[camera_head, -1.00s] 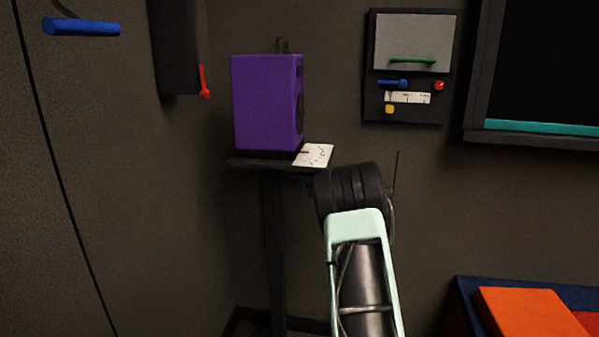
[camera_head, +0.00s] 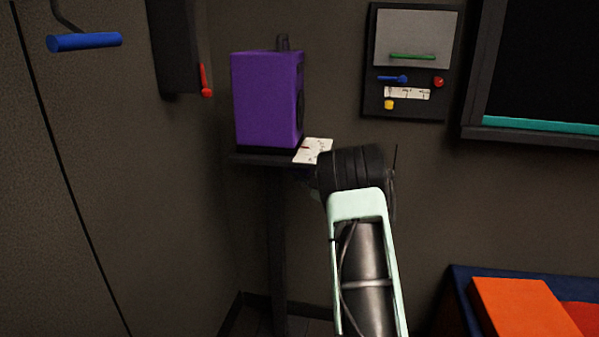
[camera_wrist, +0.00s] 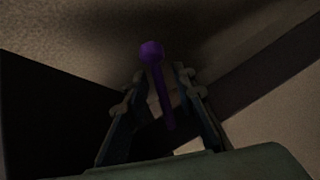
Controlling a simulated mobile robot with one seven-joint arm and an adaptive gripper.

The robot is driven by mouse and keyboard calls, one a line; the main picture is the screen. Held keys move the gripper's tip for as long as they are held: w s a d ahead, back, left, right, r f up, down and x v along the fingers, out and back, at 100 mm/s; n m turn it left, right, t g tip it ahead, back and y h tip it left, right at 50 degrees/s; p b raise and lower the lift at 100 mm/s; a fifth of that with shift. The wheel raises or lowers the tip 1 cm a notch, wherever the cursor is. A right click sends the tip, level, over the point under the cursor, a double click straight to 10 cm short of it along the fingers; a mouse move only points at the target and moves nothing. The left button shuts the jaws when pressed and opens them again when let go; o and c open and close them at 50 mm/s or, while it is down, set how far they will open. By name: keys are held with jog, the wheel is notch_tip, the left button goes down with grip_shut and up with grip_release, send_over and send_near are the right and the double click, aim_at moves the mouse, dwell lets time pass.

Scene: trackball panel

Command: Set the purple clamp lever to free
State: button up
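The purple clamp lever (camera_wrist: 158,74) shows in the wrist view as a thin stem with a rounded knob at its upper end. My gripper (camera_wrist: 160,72) has its two fingers apart, one on each side of the lever. A small gap seems to show on both sides of the stem, but the picture is dark and contact is hard to judge. In the head view my arm's dark wrist is beside the stand's shelf; it hides the fingers, and the lever cannot be seen there. A white marked card (camera_head: 313,150) lies at the shelf's right edge.
A purple box (camera_head: 266,100) stands on the dark stand (camera_head: 277,230). A wall panel (camera_head: 418,62) carries green, blue, red and yellow controls. A blue handle (camera_head: 84,41) and a red lever (camera_head: 205,80) are at left. An orange block (camera_head: 520,308) lies low at right.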

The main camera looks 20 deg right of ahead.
jog(key=v, duration=1.2)
dwell(0.3)
